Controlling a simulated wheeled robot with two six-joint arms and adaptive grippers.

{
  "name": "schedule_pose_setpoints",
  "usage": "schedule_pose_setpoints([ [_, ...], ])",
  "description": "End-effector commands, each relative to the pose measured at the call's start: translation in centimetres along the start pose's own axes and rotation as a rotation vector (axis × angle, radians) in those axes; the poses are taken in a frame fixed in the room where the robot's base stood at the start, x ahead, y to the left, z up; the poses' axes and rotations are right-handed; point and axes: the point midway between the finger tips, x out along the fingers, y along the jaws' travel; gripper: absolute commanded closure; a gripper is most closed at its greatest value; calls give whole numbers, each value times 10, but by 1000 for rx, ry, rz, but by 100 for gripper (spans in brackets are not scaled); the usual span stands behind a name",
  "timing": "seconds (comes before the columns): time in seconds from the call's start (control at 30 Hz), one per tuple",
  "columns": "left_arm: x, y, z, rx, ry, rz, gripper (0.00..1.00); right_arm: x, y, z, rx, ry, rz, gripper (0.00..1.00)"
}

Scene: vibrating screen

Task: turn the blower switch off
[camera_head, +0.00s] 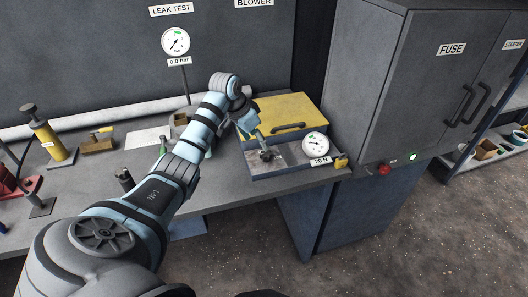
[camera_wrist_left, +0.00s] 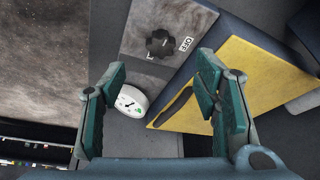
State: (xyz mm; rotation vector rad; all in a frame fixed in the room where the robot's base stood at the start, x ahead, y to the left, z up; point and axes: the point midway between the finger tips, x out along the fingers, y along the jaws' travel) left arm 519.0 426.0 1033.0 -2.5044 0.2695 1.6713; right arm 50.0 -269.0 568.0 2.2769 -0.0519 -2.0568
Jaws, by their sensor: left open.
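The blower switch looks to be the black lobed knob (camera_wrist_left: 162,45) on a grey plate in the left wrist view. An OFF label (camera_wrist_left: 185,45) sits beside it, and another small label is partly hidden by the knob. Which way the knob points I cannot tell. In the head view the knob (camera_head: 267,155) is small and dark, on the front of the box with the yellow lid (camera_head: 285,112). My left gripper (camera_head: 255,133) is open and empty above this box. In the wrist view its fingers (camera_wrist_left: 163,85) are apart, with the knob beyond them. My right gripper is not in view.
A round gauge (camera_head: 315,144) stands right of the knob, and a dark handle (camera_head: 288,127) is on the yellow lid. A grey cabinet (camera_head: 415,75) rises at the right, with a red button (camera_head: 384,169) below. Tools stand on the bench at left.

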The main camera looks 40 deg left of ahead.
Motion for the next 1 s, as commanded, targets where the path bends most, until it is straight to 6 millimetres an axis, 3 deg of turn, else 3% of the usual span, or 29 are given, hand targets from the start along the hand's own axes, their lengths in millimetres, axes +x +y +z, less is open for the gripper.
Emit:
schedule_pose_setpoints([
  [0.1, 38, 1, 1, -3, -1, 4, 44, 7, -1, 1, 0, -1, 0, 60],
  [0.3, 75, 0, 0, -1, 1, 0, 44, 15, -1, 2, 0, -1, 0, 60],
  [0.63, 81, 0, 0, 0, 0, -2, 44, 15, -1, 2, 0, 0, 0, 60],
  [0.67, 81, 0, 0, 0, 0, -2, 46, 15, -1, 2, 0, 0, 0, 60],
  [0.93, 81, 0, 0, 0, 0, -2, 89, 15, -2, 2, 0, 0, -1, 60],
  [1.0, 81, 0, 0, 0, 0, -2, 91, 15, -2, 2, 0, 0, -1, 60],
])
